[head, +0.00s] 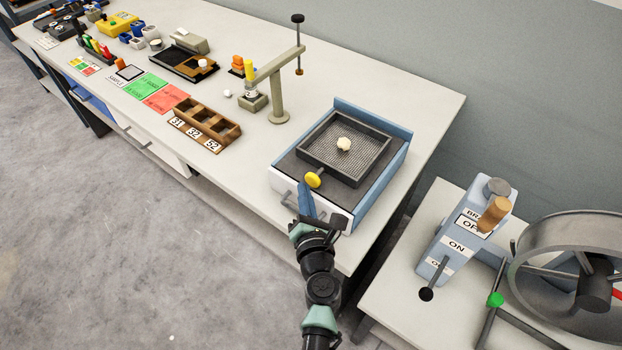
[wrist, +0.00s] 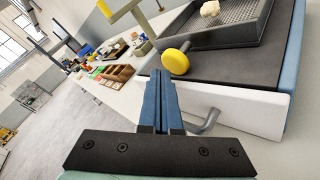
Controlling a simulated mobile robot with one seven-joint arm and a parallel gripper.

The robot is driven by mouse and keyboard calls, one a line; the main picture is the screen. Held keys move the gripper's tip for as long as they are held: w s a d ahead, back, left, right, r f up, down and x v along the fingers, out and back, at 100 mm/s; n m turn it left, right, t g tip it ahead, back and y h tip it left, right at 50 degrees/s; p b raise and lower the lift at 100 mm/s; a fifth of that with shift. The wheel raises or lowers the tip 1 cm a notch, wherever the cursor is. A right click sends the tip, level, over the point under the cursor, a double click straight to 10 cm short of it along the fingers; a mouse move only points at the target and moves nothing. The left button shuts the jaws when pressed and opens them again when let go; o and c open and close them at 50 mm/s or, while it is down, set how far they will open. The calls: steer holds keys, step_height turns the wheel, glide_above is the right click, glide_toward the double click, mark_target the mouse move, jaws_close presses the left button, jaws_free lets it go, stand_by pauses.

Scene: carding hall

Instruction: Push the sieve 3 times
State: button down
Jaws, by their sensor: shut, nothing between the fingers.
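The sieve (head: 321,157) is a square dark tray with a mesh floor, set in a blue-sided box on the bench. A pale lump (head: 344,144) lies on its mesh. A yellow knob (head: 313,180) sticks out from the sieve's front side. My gripper (head: 305,188) is shut and empty, with blue fingers just in front of the knob in the head view. In the wrist view the sieve (wrist: 213,36) is at the upper right, and the yellow knob (wrist: 175,61) is just beyond my fingertips (wrist: 160,76). I cannot tell whether they touch.
The box has a white front (wrist: 252,108) with a grey handle (wrist: 207,122) close to my fingers. A post stand (head: 278,115) and a wooden compartment tray (head: 205,125) stand left of the box. A lever unit (head: 465,235) and a wheel (head: 575,275) are at right.

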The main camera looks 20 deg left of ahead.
steer(key=shift+s+a, duration=0.1)
steer(key=shift+s, duration=0.1)
steer(key=s, duration=0.1)
steer(key=s+a, duration=0.1)
steer(key=s, duration=0.2)
steer(key=shift+s+a+p, duration=0.35)
stand_by(0.9)
steer(key=w+d+r+n+t+y, duration=0.1)
steer(key=w+d+r+n+t, duration=0.15)
steer(key=r+n, duration=1.35)
steer(key=w+d+r+n+t+y, duration=0.1)
steer(key=w+r+n+t, duration=0.15)
steer(key=r+n, duration=1.3)
steer(key=s+d+r+n+t+h, duration=0.2)
steer(key=s+d+r+h, duration=0.1)
steer(key=r, duration=0.7)
steer(key=s+d+r+n+t+h, duration=0.2)
steer(key=s+d+r, duration=0.3)
steer(key=r, duration=0.5)
steer(key=s+d+r+n+t+h, duration=0.3)
steer(key=s+r, duration=0.4)
steer(key=r, duration=0.3)
steer(key=shift+d+r+t+h, duration=0.15)
steer(key=shift+d+t+h, duration=0.15)
steer(key=shift+d+h, duration=0.3)
